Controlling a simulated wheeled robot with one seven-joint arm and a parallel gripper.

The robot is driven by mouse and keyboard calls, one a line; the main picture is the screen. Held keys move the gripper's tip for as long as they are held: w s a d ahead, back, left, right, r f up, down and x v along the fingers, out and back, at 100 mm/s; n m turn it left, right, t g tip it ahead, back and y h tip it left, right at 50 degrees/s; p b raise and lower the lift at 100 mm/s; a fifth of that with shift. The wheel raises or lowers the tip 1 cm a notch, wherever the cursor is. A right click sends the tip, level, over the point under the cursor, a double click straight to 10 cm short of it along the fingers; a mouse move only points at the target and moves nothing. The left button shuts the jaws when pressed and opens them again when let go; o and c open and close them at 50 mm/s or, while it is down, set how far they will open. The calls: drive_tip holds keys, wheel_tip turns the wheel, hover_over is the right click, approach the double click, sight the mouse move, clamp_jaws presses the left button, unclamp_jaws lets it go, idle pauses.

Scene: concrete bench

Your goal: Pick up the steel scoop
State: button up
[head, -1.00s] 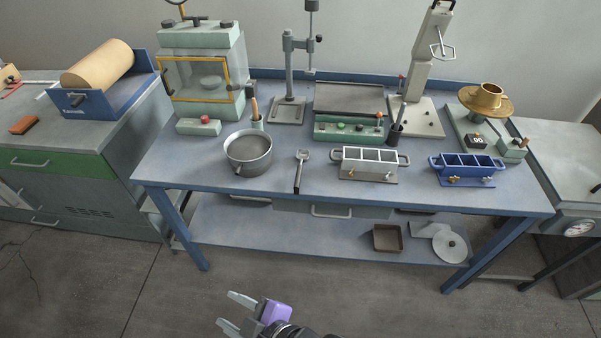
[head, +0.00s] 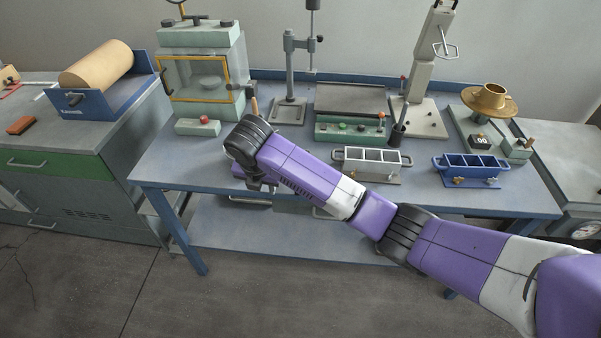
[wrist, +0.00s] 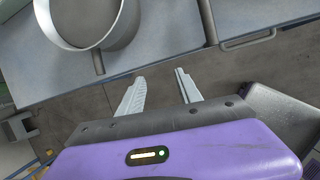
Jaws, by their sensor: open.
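In the head view my arm hides the scoop. My gripper (wrist: 160,77) is open and empty, its two pale fingers apart and pointing toward the bench. In the head view the fingers are hidden behind my wrist.
A silver mould (head: 371,162) and a blue mould (head: 468,169) sit to the right on the blue bench (head: 160,165). A drawer handle (wrist: 248,41) juts from the bench front.

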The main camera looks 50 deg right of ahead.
drive_tip(key=s+d+r+n+g+h, duration=0.15)
drive_tip(key=d+r, duration=0.25)
drive_tip(key=d, duration=0.6)
drive_tip(key=shift+g+h, duration=0.25)
drive_tip(key=shift+h, duration=0.2)
drive_tip(key=shift+x, duration=3.9)
clamp_jaws()
